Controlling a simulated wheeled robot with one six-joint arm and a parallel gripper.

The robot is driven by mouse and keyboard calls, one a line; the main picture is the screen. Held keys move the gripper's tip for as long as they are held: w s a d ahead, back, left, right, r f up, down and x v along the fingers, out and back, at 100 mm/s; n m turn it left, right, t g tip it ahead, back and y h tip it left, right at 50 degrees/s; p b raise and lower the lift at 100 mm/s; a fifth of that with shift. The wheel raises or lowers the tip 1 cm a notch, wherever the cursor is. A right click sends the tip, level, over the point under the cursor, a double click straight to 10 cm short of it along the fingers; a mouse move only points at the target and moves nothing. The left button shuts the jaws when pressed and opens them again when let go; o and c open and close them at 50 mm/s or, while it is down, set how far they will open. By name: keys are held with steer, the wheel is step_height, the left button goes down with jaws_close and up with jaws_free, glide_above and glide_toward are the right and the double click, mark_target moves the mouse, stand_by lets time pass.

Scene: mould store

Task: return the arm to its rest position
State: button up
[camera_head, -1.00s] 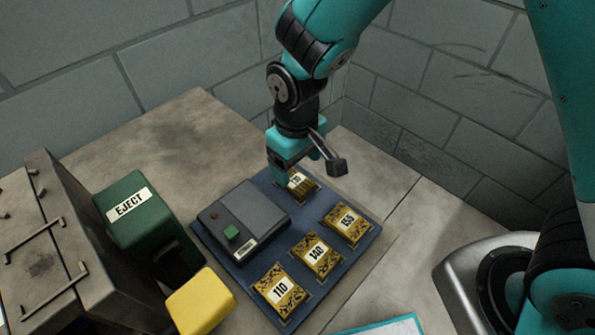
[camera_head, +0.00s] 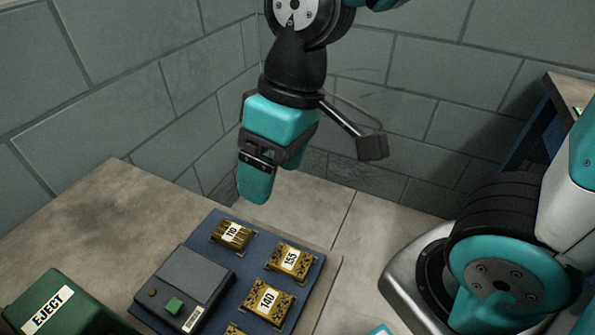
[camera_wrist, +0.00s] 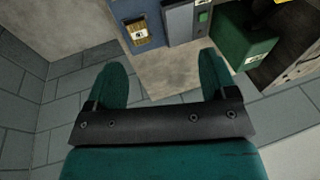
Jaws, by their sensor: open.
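My gripper (camera_head: 257,180) hangs pointing down in the head view, in the air above the far end of the blue mat and near the wall corner. In the wrist view my gripper (camera_wrist: 166,82) shows two green fingers spread wide, with nothing between them. My arm rises from the gripper and leaves the head view at the top. The nearest packet, a yellow-and-black one marked 110 (camera_head: 232,233), lies on the blue mat (camera_head: 250,290) below the gripper, apart from it. It also shows in the wrist view (camera_wrist: 137,35).
A grey device (camera_head: 190,280) with a green button sits on the mat. Packets marked 155 (camera_head: 290,259) and 140 (camera_head: 267,299) lie to its right. A green EJECT block (camera_head: 60,308) stands at lower left. Grey block walls (camera_head: 200,90) close off the back. A dark table (camera_head: 545,120) is at right.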

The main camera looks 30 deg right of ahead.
steer(key=shift+y, duration=0.5)
steer(key=s, duration=0.1)
steer(key=s+r, duration=0.1)
steer(key=s, duration=0.1)
steer(key=s+d, duration=0.1)
steer(key=shift+s+d+r, duration=0.1)
steer(key=shift+s+r, duration=0.2)
steer(key=shift+r, duration=0.1)
step_height(320, 180, up, 10)
steer(key=p, duration=0.9)
steer(key=shift+f, duration=0.25)
